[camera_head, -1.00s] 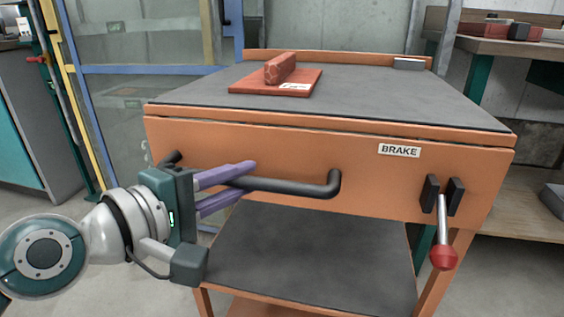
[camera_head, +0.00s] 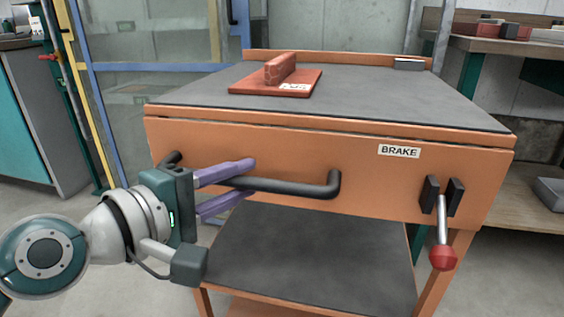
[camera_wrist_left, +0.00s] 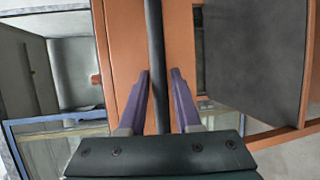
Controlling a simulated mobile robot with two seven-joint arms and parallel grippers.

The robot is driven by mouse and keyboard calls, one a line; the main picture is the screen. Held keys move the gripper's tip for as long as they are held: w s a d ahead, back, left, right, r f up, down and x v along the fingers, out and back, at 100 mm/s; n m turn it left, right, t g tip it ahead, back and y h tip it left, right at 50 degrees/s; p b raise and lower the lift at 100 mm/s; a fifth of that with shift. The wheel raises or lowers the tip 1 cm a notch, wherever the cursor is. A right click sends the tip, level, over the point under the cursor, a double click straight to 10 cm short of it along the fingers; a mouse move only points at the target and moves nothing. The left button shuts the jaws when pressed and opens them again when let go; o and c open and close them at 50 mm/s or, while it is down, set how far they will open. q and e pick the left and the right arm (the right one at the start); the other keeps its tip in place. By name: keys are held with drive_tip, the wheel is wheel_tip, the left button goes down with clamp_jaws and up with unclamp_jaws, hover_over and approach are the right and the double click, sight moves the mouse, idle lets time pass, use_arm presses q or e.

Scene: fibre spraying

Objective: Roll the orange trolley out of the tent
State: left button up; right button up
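The orange trolley (camera_head: 260,150) fills the middle of the head view, with a dark grey top and a lower shelf. Its black bar handle (camera_head: 300,188) runs along the front panel. In the left wrist view the handle (camera_wrist_left: 155,50) runs between the two fingertips (camera_wrist_left: 160,78). The brake lever (camera_head: 442,225), with a red knob, hangs down below the BRAKE label (camera_head: 399,151). My right gripper is out of view.
A red plate with an upright block (camera_head: 275,82) and a small grey block (camera_head: 409,64) lie on the trolley top. A blue-framed clear panel (camera_head: 150,70) stands behind left. A teal cabinet (camera_head: 30,120) is at left, a workbench (camera_head: 500,45) at right.

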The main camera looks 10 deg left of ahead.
use_arm(q)
drive_tip(key=shift+o, duration=1.3)
drive_tip(key=shift+s, duration=0.1)
drive_tip(key=shift+s+a+r, duration=0.1)
drive_tip(key=shift+s+a, duration=0.1)
drive_tip(key=shift+s, duration=0.1)
drive_tip(key=p+v, duration=0.1)
drive_tip(key=v, duration=0.8)
drive_tip(key=shift+p, duration=0.35)
drive_tip(key=shift+s, duration=0.1)
